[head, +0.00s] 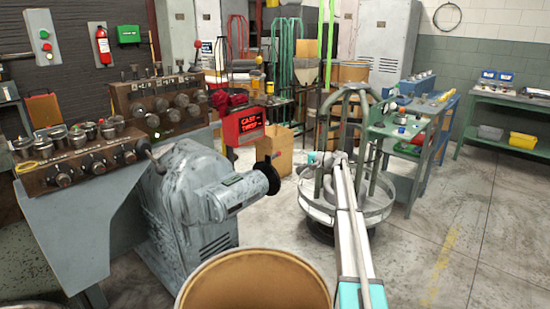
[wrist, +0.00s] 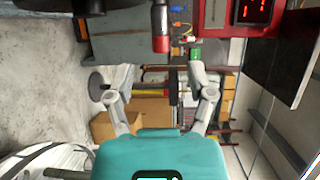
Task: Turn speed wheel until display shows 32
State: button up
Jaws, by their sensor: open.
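The grey spring coiler (head: 185,200) stands left of centre in the head view.
A large brown drum (head: 255,285) stands in front. A green-grey wire reel stand (head: 352,150) is close behind my arm. A control panel (head: 85,165) with knobs is at the left. A cardboard box (head: 275,150) stands behind the wheel. Open floor lies at the right.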

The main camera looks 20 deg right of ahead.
aim_at(277, 156)
jog(key=x, duration=1)
jog(key=shift+w+a, duration=0.15)
jog(key=shift+a, duration=0.05)
grip_shut()
